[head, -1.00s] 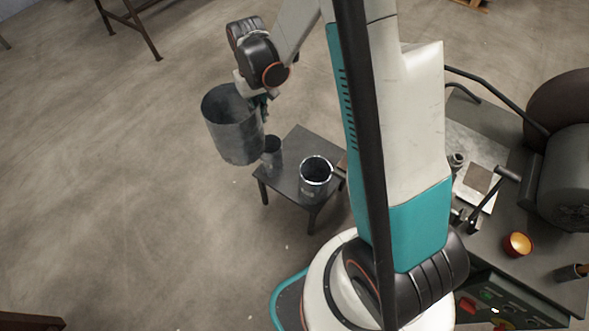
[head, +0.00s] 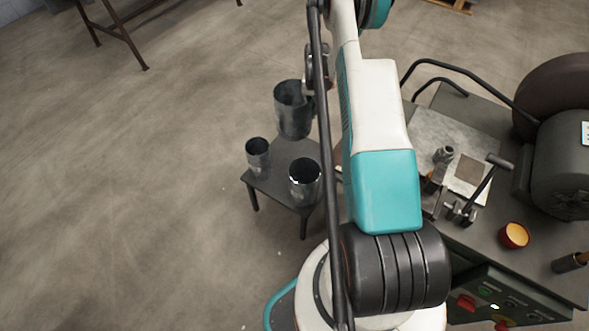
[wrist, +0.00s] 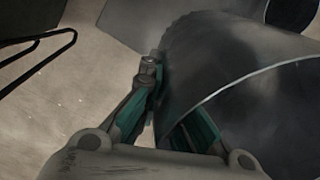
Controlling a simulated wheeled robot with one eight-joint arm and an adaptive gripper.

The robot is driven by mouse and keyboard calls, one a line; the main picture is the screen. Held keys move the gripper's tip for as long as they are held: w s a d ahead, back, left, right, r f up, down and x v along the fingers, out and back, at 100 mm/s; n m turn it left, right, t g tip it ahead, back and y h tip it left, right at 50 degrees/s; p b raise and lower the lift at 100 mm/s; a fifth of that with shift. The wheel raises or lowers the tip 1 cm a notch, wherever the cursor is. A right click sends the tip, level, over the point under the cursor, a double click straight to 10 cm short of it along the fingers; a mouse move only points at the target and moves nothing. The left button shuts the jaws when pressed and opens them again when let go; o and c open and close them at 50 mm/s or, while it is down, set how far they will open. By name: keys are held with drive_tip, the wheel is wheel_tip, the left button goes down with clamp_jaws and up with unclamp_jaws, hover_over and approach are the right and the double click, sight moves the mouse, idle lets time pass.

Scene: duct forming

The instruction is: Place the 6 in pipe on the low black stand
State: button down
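A large dark grey metal pipe (head: 293,112), taken to be the 6 in pipe, is upright at the back of the low black stand (head: 273,186). I cannot tell if its base touches the stand top. In the wrist view the pipe (wrist: 245,90) fills the right side, with a bright rim edge. My gripper (wrist: 160,90) has its teal fingers closed at the pipe's wall. In the head view the gripper is mostly hidden behind my arm and a black bar. The stand top also shows in the wrist view (wrist: 140,22).
Two smaller pipes stand on the stand, one at left (head: 258,160) and one at front (head: 305,184). A workbench (head: 490,240) with a machine, lever and orange bowl (head: 514,236) is at right. Open floor lies to the left.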

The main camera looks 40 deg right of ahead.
wheel_tip(320, 180, down, 21)
drive_tip(key=d+b, duration=0.1)
drive_tip(key=b, duration=0.5)
drive_tip(key=shift+s+r+b, duration=0.15)
drive_tip(key=shift+r+b, duration=0.05)
drive_tip(key=shift+b, duration=0.15)
drive_tip(key=shift+f, duration=0.1)
drive_tip(key=c, duration=1.8)
unclamp_jaws()
wheel_tip(320, 180, up, 12)
drive_tip(key=p, duration=0.4)
